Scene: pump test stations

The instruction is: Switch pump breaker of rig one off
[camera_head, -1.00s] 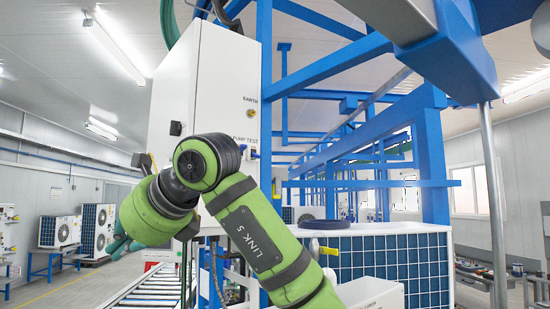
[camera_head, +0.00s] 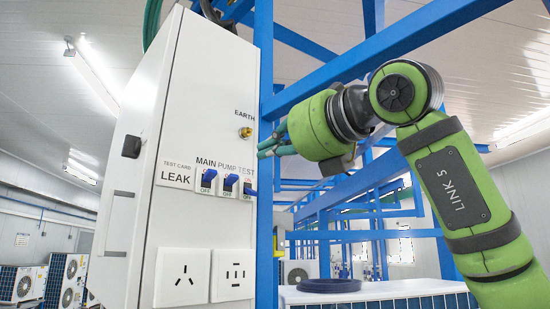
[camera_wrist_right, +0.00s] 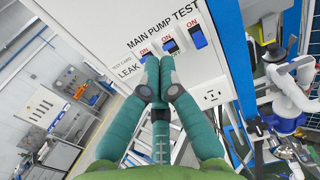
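The rig's white panel (camera_head: 215,80) fills the left middle of the head view. It carries three blue breakers marked MAIN (camera_head: 208,182), PUMP (camera_head: 230,183) and TEST (camera_head: 250,189). OFF shows below the MAIN and PUMP levers, which look up; ON shows above the TEST lever, which looks down. In the right wrist view, the PUMP breaker (camera_wrist_right: 170,45) lies just beyond my fingertips. My right gripper (camera_head: 272,142) is at the panel's right edge, above breaker height; its fingers are together and empty in the wrist view (camera_wrist_right: 161,78). My left gripper is out of view.
Two sockets (camera_head: 182,277) sit below the breakers, and a brass earth stud (camera_head: 245,132) above. A blue frame post (camera_head: 264,200) stands along the panel's right edge. Blue beams (camera_head: 370,55) cross behind my arm. A dark coil (camera_head: 329,285) lies on a white unit at lower right.

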